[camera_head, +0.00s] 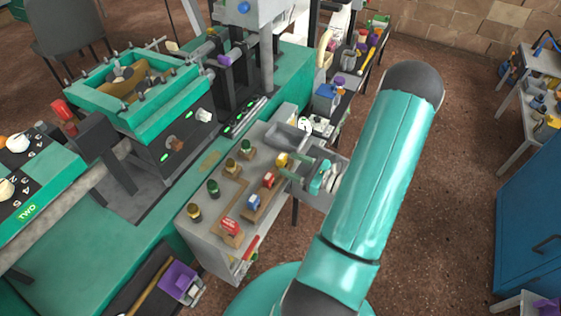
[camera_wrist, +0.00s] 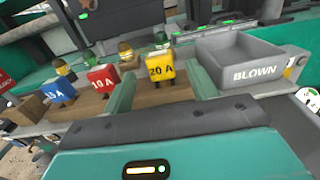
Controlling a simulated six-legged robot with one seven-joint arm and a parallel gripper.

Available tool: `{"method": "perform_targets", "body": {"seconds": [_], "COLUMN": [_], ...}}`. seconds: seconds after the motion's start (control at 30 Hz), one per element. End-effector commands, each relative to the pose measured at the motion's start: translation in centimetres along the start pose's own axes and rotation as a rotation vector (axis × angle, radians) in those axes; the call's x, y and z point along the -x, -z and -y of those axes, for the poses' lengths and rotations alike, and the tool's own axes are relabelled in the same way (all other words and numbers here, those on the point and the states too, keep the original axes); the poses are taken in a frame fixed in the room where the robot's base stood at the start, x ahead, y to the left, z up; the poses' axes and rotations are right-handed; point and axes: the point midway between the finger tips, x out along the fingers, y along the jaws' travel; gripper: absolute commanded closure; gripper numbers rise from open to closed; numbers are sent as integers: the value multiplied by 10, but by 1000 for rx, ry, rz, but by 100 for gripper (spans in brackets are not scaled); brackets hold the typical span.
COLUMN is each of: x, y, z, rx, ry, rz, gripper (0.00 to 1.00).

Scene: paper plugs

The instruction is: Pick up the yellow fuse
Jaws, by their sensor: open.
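The yellow fuse (camera_wrist: 160,67), marked 20 A, stands upright on a wooden strip in the wrist view. It also shows in the head view (camera_head: 282,159), at the far end of a row of coloured fuses. My gripper (camera_wrist: 161,74) is open, its two teal fingers on either side of the yellow fuse. In the head view my gripper (camera_head: 289,167) reaches in from the right at the fuse row. I cannot tell whether either finger touches the fuse.
A red 10 A fuse (camera_wrist: 103,78) and a blue 15 A fuse (camera_wrist: 58,89) stand left of the yellow one. Several round, yellow- and green-topped plugs stand behind, including a yellow-topped one (camera_wrist: 127,54). A grey tray marked BLOWN (camera_wrist: 255,74) is at the right.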

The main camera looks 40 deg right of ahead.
Motion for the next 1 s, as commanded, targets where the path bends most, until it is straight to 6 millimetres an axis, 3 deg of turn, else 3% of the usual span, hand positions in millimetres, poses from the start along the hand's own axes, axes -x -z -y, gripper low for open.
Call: {"method": "perform_targets", "body": {"seconds": [0.23, 0.5, 0.77, 1.0], "x": [-22, -60, -64, -64], "y": [0, 0, 0, 0], "z": [-1, -2, -2, -2], "rx": [0, 0, 0, 0], "ry": [-1, -1, 2, 1], "rz": [0, -1, -2, -1], "gripper": [42, 42, 42, 85]}}
